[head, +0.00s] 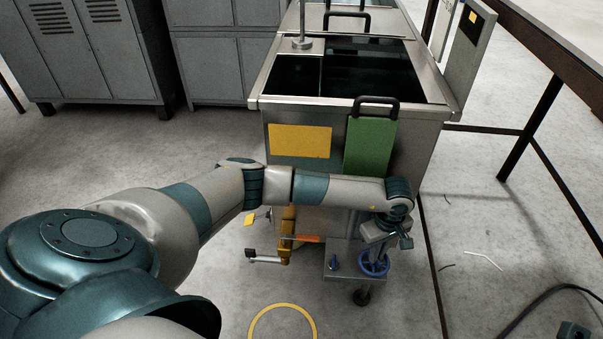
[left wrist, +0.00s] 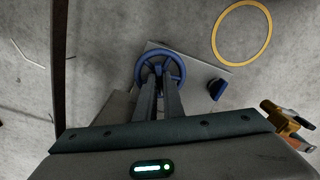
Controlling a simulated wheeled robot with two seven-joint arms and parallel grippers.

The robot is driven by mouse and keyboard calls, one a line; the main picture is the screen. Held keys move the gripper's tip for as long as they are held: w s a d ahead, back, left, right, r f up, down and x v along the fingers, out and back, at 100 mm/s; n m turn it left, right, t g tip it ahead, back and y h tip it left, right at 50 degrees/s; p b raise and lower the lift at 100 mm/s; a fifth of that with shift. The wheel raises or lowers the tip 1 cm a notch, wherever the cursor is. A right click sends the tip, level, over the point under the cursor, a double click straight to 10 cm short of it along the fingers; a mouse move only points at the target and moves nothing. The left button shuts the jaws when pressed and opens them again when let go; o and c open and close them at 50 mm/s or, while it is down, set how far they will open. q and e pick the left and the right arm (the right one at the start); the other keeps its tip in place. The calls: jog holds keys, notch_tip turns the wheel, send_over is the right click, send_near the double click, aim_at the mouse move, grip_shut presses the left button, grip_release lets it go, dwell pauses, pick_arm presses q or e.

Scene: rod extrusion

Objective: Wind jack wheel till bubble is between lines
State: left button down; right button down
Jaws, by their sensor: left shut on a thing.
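The blue jack wheel (head: 374,268) sits on a small grey plate low at the front of the metal tank. It also shows in the left wrist view (left wrist: 158,68), seen from above with its spokes and rim. My left gripper (head: 378,248) reaches down to it from above. In the left wrist view its two fingers (left wrist: 158,86) are close together at the wheel's near side, shut on the wheel, and cover part of it. I cannot make out the bubble or its lines in either view. My right gripper is not in view.
A blue knob (head: 333,262) stands on the plate beside the wheel. A brass valve (head: 287,235) with a grey lever is left of it. A green panel (head: 370,147) hangs on the metal tank (head: 418,140). A yellow ring (head: 283,306) marks the floor. Grey cabinets (head: 85,45) stand behind.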

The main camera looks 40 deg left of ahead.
pick_arm(q)
jog(key=shift+n, duration=0.3)
jog(key=shift+n+p, duration=0.35)
jog(key=shift+n, duration=0.45)
jog(key=shift+n+p, duration=0.4)
jog(key=shift+n, duration=0.6)
jog(key=shift+n+p, duration=0.45)
jog(key=shift+n, duration=0.55)
